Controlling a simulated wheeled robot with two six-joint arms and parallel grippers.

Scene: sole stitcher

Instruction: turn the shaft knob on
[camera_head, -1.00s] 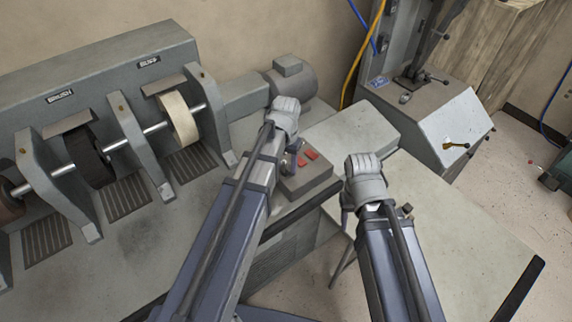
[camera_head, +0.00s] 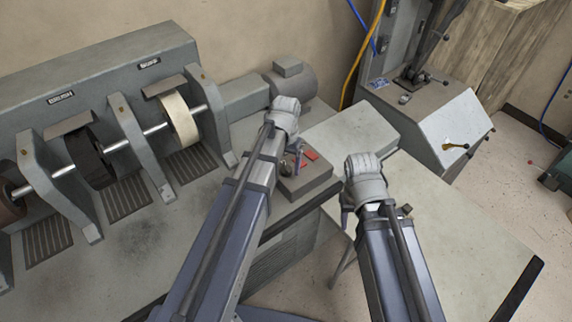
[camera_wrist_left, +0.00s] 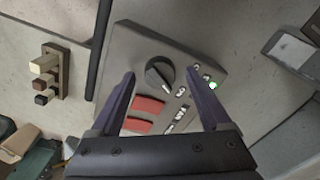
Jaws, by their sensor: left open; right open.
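The control box (camera_head: 309,184) sits at the right end of the grinding bench, with red switches (camera_head: 311,155) on its top.
A shaft with a black brush wheel (camera_head: 90,158) and a cream buff wheel (camera_head: 179,120) runs along the bench at left. A motor (camera_head: 291,80) stands behind the box. A grey machine (camera_head: 437,115) stands at the back right. The pale table (camera_head: 462,235) is clear.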

